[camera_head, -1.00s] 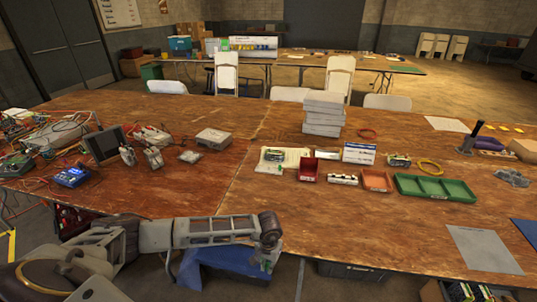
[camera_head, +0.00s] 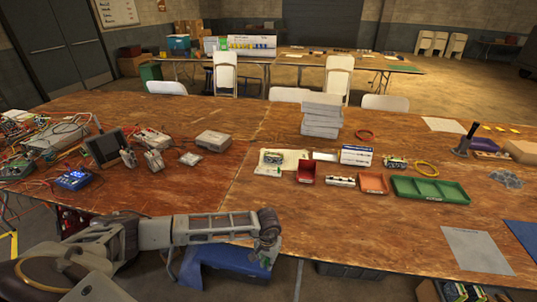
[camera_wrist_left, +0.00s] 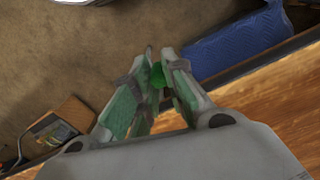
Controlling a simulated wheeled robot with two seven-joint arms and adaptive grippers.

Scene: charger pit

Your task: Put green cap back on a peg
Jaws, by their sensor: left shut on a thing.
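My left gripper (camera_head: 265,252) is just off the table's front edge, low in the head view. In the head view the cap cannot be made out. I cannot tell which part is the peg. My right gripper is not in view.
A red bin (camera_head: 306,173), an orange bin (camera_head: 373,184) and a green tray (camera_head: 398,189) stand mid-table. A stack of grey boxes (camera_head: 322,116) is behind. Wires and devices crowd the left. The front middle of the wooden table (camera_head: 320,225) is clear.

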